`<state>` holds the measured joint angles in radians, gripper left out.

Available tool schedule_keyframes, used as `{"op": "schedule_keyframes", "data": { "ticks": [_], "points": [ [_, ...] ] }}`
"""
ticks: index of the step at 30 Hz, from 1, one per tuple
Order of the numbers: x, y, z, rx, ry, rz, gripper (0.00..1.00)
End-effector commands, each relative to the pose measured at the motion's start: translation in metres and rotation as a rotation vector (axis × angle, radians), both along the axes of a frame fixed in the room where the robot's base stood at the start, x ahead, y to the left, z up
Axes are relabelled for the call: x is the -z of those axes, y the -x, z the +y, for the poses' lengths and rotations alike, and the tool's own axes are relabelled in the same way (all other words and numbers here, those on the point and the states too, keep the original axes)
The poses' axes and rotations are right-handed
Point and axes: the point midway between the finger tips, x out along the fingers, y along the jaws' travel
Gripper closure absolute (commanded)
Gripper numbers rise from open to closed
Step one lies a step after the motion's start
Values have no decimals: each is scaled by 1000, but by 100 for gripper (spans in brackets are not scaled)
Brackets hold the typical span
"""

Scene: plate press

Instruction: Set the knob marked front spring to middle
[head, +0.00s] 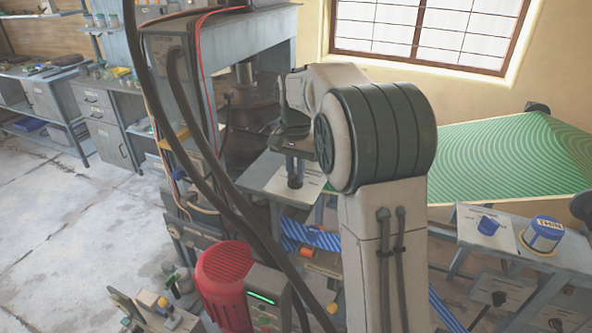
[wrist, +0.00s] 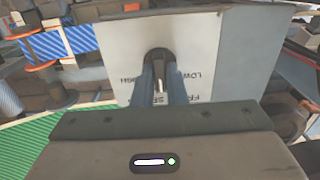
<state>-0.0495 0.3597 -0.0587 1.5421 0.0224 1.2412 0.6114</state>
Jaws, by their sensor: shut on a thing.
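The front spring knob (wrist: 158,58) is dark and round and stands on a pale plate (wrist: 205,45) in the wrist view. Printing on the plate is partly hidden: "LOW" reads to the right of the knob, and letters that look like part of "HIGH" lie to the left. My gripper (wrist: 158,78) is shut on the knob, with one finger on each side. A short white mark shows between the fingers; I cannot tell for certain which setting it points to. In the head view my gripper (head: 295,152) reaches down to the knob (head: 295,181) on its pale plate (head: 258,176).
A press frame (head: 245,45) stands behind my gripper. A red motor (head: 223,285) and hanging dark cables are in front. Another bench with a blue knob (head: 488,225) and a blue-and-white dial (head: 541,234) stands at right. A green patterned sheet (head: 500,155) lies behind it.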

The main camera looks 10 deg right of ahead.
Motion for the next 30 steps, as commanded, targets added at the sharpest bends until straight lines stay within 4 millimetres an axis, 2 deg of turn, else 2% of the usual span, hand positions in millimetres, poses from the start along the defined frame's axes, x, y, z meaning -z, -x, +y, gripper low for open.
{"op": "schedule_keyframes", "data": {
  "ticks": [12, 13, 15, 25, 30],
  "points": [
    [-2, -1, -1, 6, 1, -5, 100],
    [-2, -1, -1, 6, 1, -5, 80],
    [-1, -1, -1, 5, 1, -4, 66],
    [-4, -1, 0, 4, 1, -3, 66],
    [-26, -1, 0, 4, 0, -6, 66]
  ]
}}
